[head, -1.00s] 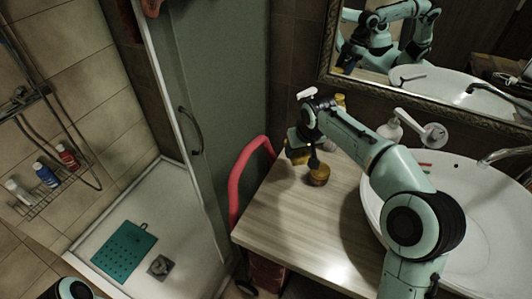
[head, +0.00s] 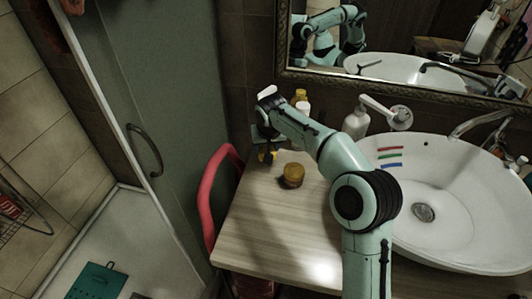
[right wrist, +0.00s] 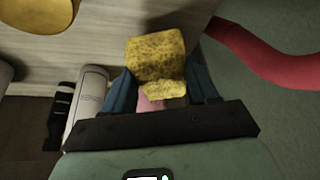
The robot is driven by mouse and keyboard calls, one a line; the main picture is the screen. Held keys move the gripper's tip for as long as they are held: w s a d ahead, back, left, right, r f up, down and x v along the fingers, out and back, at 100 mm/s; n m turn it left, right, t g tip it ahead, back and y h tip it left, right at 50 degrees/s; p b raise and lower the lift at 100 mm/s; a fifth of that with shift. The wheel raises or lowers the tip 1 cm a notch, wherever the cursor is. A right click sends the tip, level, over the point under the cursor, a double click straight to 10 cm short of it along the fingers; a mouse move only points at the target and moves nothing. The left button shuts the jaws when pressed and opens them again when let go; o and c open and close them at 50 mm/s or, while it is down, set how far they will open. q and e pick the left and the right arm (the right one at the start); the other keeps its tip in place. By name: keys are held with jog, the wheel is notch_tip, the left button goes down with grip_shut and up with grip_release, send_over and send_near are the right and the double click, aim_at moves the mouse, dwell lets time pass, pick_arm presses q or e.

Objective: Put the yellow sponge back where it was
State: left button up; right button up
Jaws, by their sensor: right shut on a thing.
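The yellow sponge (right wrist: 156,56) is between the fingers of my right gripper (right wrist: 163,88) in the right wrist view. The gripper is shut on it. In the head view the right gripper (head: 265,148) is over the back left corner of the wooden counter (head: 262,222), and a small yellow part of the sponge (head: 268,157) shows under it. I cannot tell whether the sponge touches the counter. Something pink shows between the fingers below the sponge. My left gripper is out of view.
An amber jar (head: 293,176) stands just right of the right gripper. Bottles and a soap dispenser (head: 356,122) stand along the wall. The white basin (head: 430,225) is at the right. A red rail (head: 207,195) runs along the counter's left edge. The counter's front is clear.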

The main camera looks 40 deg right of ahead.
jog(key=shift+f, duration=1.35)
jog(key=shift+f, duration=0.15)
jog(key=o, duration=0.9)
jog(key=shift+b, duration=0.3)
jog(key=shift+o, duration=0.2)
jog(key=shift+r, duration=0.25)
jog(key=p+v, duration=0.1)
jog(key=v, duration=1.1)
jog(key=shift+f, duration=0.1)
